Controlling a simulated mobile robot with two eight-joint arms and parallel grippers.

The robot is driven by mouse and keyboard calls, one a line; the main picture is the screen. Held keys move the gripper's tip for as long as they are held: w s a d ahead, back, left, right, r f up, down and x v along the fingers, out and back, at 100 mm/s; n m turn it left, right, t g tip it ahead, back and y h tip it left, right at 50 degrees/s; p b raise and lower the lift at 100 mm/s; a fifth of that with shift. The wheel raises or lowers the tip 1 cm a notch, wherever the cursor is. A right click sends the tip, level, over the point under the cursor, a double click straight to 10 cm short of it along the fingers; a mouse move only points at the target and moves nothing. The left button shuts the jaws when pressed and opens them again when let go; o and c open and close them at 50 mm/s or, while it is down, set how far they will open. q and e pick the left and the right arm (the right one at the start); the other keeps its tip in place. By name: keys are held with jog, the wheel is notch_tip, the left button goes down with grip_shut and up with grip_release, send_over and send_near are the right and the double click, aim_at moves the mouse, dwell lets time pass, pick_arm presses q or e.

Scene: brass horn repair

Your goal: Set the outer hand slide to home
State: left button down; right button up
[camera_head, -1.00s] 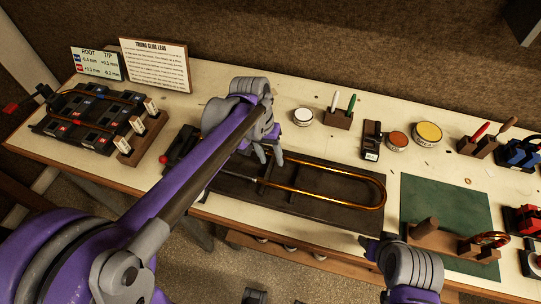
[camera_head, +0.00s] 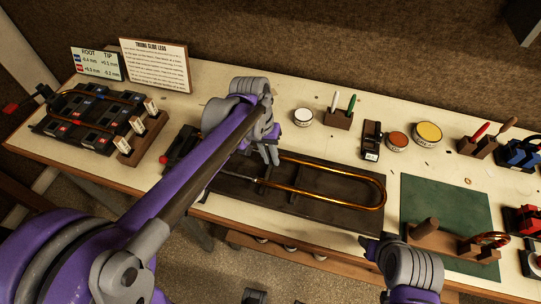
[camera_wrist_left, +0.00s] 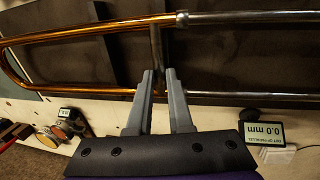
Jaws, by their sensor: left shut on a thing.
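The outer hand slide (camera_head: 335,196) is a long brass U of two tubes. It lies on a dark fixture board (camera_head: 335,211), its bow at the right. My left gripper (camera_head: 271,160) reaches down to the slide's left part. In the left wrist view its two fingers (camera_wrist_left: 160,72) stand close on either side of the cross brace (camera_wrist_left: 157,48) between the tubes, and are shut on it. Silvery tubes (camera_wrist_left: 245,17) continue past the brace there. My right gripper (camera_head: 373,246) is off the table's front edge, apart from the slide; its jaws are unclear.
A green mat (camera_head: 447,205) with a wooden stand (camera_head: 455,245) lies to the right. A gauge display (camera_wrist_left: 264,135) reads 0.0 mm, upside down in the wrist view. Tins (camera_head: 428,133) and pen holders line the back. A block fixture (camera_head: 85,122) sits at the left.

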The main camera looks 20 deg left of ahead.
pick_arm(q)
jog(key=shift+a, duration=0.1)
dwell(0.7)
jog(key=a, duration=1.7)
jog(key=shift+w, duration=0.35)
jog(key=shift+a, duration=0.1)
jog(key=c, duration=0.8)
grip_release()
jog(key=shift+a, duration=0.15)
jog(key=shift+c, duration=0.2)
jog(key=shift+r, duration=0.1)
notch_tip(320, 180, up, 10)
jog(key=a, duration=0.2)
jog(key=shift+r, duration=0.2)
